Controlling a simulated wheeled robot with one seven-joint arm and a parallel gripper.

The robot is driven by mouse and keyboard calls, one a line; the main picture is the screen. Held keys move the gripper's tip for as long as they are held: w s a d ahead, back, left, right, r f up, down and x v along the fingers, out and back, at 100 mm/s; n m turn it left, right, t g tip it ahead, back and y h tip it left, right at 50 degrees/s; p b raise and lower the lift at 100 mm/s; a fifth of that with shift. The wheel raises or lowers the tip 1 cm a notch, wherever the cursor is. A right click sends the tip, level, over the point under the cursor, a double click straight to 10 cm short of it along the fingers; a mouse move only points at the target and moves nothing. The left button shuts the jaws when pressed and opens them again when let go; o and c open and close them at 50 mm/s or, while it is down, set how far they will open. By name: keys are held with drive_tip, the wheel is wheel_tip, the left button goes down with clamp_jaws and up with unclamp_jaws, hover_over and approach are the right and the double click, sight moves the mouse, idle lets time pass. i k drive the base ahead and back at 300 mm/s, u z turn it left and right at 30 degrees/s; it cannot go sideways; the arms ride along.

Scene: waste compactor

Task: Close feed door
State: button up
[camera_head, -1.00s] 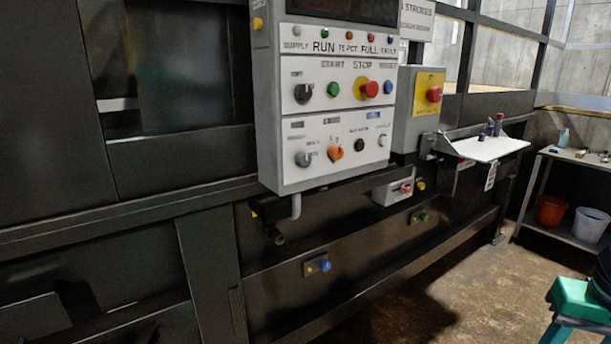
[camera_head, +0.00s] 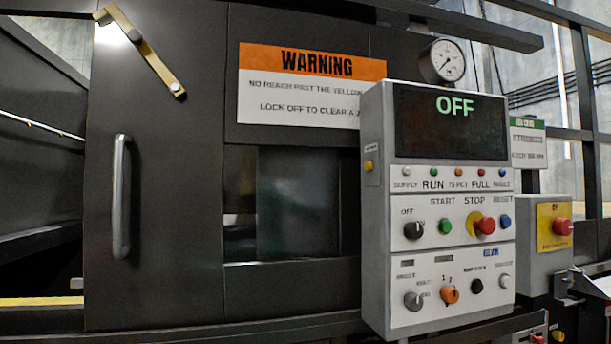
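The feed door (camera_head: 155,210) is a tall dark panel at the left, with a vertical metal handle (camera_head: 121,196) near its left edge. A yellow bar latch (camera_head: 142,52) slants down to the right across its top. To the left of the panel there is an open gap with dark surfaces behind it; I cannot tell how far the door stands open. My gripper is not in view.
The grey control box (camera_head: 440,210) stands out in front at the right; its display reads OFF. A warning sign (camera_head: 312,86) and a gauge (camera_head: 442,61) are above. A smaller box with a red button (camera_head: 562,227) is at the far right.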

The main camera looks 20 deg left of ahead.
sight(171, 200)
drive_tip(key=z, duration=0.1)
drive_tip(key=k, duration=0.65)
drive_tip(key=u, duration=0.8)
drive_tip(key=i, duration=1)
